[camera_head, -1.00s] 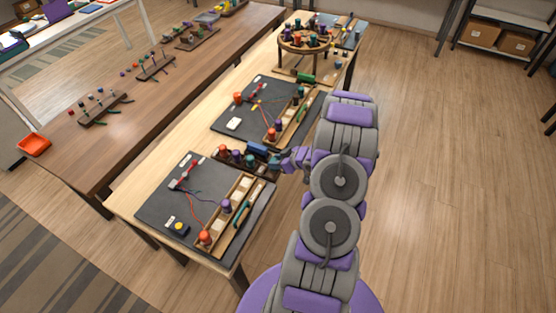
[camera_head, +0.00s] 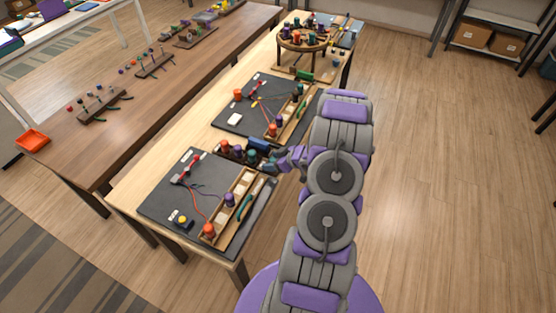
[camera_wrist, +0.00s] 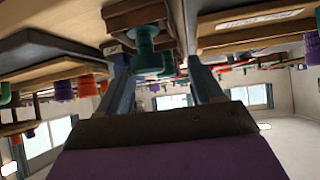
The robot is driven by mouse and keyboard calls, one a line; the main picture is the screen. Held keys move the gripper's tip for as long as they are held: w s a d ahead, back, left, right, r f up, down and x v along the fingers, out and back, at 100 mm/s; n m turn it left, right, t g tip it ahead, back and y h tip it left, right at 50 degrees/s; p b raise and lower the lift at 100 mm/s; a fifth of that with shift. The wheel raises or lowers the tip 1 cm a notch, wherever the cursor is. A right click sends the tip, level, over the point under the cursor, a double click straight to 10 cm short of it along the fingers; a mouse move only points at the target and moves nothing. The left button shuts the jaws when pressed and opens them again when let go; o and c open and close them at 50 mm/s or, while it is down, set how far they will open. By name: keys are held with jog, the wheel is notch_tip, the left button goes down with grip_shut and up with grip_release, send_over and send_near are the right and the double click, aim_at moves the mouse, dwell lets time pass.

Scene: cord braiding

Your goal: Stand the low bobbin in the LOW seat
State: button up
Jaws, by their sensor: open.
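On the near dark board (camera_head: 160,205) a wooden tray (camera_head: 215,216) with pale square seats holds an orange bobbin (camera_head: 209,230) and a purple bobbin (camera_head: 229,199). Cords run from a clamp near the board's far left. Behind the board, a small rack holds an orange bobbin (camera_head: 224,146), a purple bobbin (camera_head: 237,151) and a green bobbin (camera_head: 252,156). My gripper (camera_head: 273,160) is at the rack's right end. In the wrist view, its open fingers (camera_wrist: 160,75) are on either side of a green bobbin (camera_wrist: 147,50). I cannot read which seat is LOW or tell which bobbin is low.
A blue block (camera_head: 258,143) lies by the rack, close to my gripper. A second dark board (camera_head: 233,118) with its own tray and bobbins lies farther along the table. A round stand (camera_head: 304,42) holds several bobbins at the far end. The floor right of my arm is clear.

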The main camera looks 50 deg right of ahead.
jog(key=d+p+v, duration=0.1)
jog(key=p+v, duration=0.2)
jog(key=v, duration=1.4)
jog(key=w+d+r+g+h+b, duration=0.1)
jog(key=w+d+r+g+h, duration=0.2)
jog(key=w+r+h, duration=0.5)
jog(key=a+r+m+g+b, duration=0.1)
jog(key=a+r+m+g, duration=0.15)
jog(key=a+r, duration=0.55)
jog(key=s+a+r+g+y, duration=0.1)
jog(key=s+a+g+y, duration=0.1)
jog(key=s+a, duration=0.5)
jog(key=s+a+r+g+y+b, duration=0.1)
jog(key=s+a, duration=0.7)
jog(key=a, duration=0.9)
jog(key=s+a+r+g+y+b, duration=0.1)
jog(key=s+a+r+g+y, duration=0.1)
jog(key=s+a, duration=0.5)
jog(key=a+g+y, duration=0.1)
jog(key=a, duration=0.4)
jog(key=shift+s+n, duration=0.25)
jog(key=shift+n, duration=0.1)
